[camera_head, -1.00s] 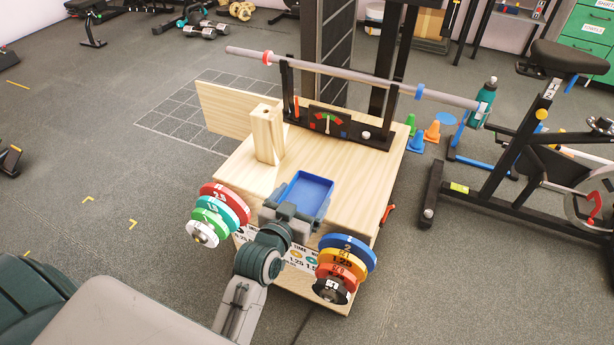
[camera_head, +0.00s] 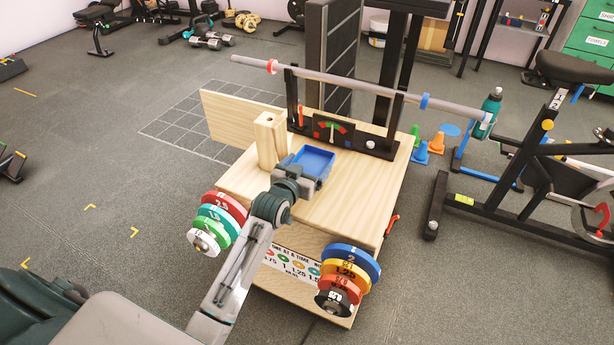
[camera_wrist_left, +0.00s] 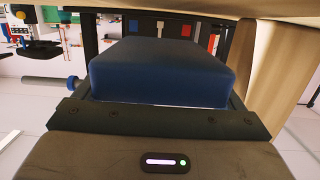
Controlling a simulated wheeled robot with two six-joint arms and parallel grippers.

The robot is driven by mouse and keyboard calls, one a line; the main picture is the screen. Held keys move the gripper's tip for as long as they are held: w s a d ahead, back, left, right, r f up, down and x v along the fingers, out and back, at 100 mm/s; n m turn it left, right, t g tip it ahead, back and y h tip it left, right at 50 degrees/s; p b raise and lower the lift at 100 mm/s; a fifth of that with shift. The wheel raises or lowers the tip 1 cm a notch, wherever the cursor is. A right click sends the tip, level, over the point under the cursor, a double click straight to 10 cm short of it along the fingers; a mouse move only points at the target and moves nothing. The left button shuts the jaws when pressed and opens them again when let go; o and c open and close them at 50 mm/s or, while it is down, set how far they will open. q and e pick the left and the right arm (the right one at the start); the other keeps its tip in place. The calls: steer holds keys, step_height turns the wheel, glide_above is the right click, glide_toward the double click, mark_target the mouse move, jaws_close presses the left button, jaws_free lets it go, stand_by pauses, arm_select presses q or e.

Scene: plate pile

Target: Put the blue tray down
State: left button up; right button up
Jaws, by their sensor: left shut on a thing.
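The blue tray (camera_head: 317,160) is a shallow open box. My left gripper (camera_head: 300,172) is shut on its near edge and holds it over the wooden table (camera_head: 350,205), just right of the wooden post. In the left wrist view the tray (camera_wrist_left: 165,70) fills the middle, in front of the gripper (camera_wrist_left: 165,112). The tray looks empty in the head view. Whether its underside touches the table I cannot tell. My right gripper is not in view.
A wooden post (camera_head: 270,140) stands close left of the tray. Behind it are a dial panel (camera_head: 333,129) and a bar (camera_head: 350,84) on black uprights. Coloured plates hang at the front left (camera_head: 218,222) and front right (camera_head: 347,275). The tabletop's right side is clear.

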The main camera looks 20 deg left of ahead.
arm_select(q)
steer(key=shift+f+b, duration=0.35)
steer(key=shift+f, duration=1.5)
steer(key=o, duration=0.7)
